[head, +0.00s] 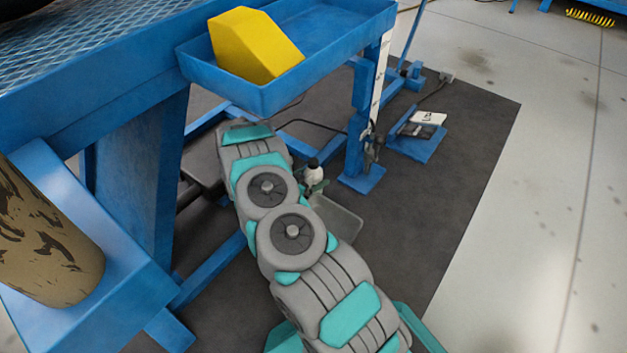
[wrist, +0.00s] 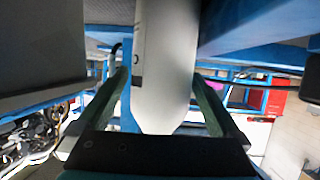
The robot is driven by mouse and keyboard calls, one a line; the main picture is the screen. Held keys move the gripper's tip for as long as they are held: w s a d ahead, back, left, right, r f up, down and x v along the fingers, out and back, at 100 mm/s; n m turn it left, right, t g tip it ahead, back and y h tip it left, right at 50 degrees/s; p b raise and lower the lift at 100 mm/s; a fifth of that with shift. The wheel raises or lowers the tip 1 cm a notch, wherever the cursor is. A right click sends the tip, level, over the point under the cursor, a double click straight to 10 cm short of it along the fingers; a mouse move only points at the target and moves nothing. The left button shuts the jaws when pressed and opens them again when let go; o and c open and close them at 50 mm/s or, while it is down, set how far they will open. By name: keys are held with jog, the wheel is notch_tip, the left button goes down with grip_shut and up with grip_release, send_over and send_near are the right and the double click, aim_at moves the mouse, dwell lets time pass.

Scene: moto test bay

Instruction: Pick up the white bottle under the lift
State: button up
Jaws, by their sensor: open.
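The white bottle (head: 314,174) with a black cap shows in the head view, under the lift, just right of my arm. Its lower part is hidden there. In the wrist view the white bottle (wrist: 163,70) fills the middle, large and close, running from the top edge down to a rounded end. My gripper (wrist: 160,88) is open, with one dark green finger on each side of the bottle. A gap shows between the bottle and each finger near the palm. In the head view my arm hides most of the gripper.
A grey tray (head: 338,222) lies on the dark mat (head: 450,190) beside the bottle. A blue lift post (head: 362,110) stands behind it. Above is a blue shelf (head: 330,55) with a yellow block (head: 250,45). Open floor (head: 560,200) lies right.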

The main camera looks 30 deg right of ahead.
jog(key=x, duration=0.3)
jog(key=shift+d+f, duration=0.1)
jog(key=shift+w, duration=0.1)
grip_shut()
dwell(0.7)
